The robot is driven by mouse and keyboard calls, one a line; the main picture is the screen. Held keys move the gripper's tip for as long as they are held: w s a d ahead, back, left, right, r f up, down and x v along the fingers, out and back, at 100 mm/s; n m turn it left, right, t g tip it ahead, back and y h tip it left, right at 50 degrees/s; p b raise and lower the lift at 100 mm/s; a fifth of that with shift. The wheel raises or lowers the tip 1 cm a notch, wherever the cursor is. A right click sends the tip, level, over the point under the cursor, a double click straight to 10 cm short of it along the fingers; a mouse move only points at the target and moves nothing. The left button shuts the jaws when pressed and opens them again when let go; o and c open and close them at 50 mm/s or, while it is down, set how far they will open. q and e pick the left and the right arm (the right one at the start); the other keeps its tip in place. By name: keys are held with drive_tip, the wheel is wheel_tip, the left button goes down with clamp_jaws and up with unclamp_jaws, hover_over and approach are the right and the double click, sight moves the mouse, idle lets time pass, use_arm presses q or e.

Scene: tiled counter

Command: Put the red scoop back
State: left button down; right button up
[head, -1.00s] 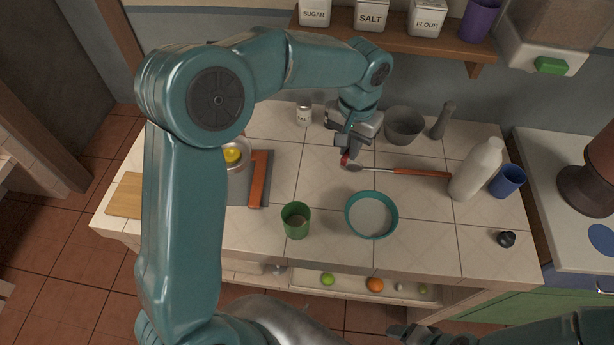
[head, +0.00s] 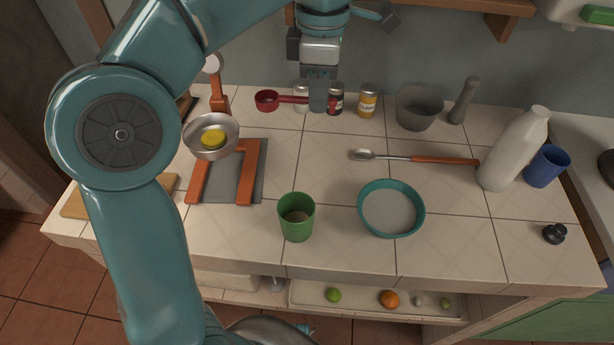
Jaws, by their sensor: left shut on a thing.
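The red scoop (head: 267,100) is at the back of the counter, with its round bowl to the left and its handle running right into my left gripper (head: 318,103). The left gripper points down and is shut on the handle. The scoop appears held above the counter; its exact height is hard to tell. A pale can (head: 300,92) is partly hidden behind the handle, and a dark red-labelled jar (head: 336,101) is just right of the fingers. My right gripper is not in view.
A yellow jar (head: 368,101), grey mortar (head: 417,108) and white bottle (head: 514,150) stand to the right. A metal spoon with an orange handle (head: 445,160), teal bowl (head: 391,233) and green cup (head: 296,218) are nearer. A pan (head: 228,150) is left. The middle tiles are clear.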

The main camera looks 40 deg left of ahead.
use_arm(q)
drive_tip(key=b, duration=0.3)
hover_over(316, 179)
wheel_tip(316, 179, down, 13)
drive_tip(key=shift+f, duration=0.15)
wheel_tip(316, 179, down, 5)
drive_tip(key=shift+w+r+b, duration=0.1)
drive_tip(key=shift+b, duration=0.55)
drive_tip(key=shift+r, duration=0.1)
drive_tip(key=shift+f, duration=0.2)
drive_tip(key=c, duration=1.2)
unclamp_jaws()
drive_tip(key=shift+o, duration=0.2)
drive_tip(key=shift+r, duration=0.1)
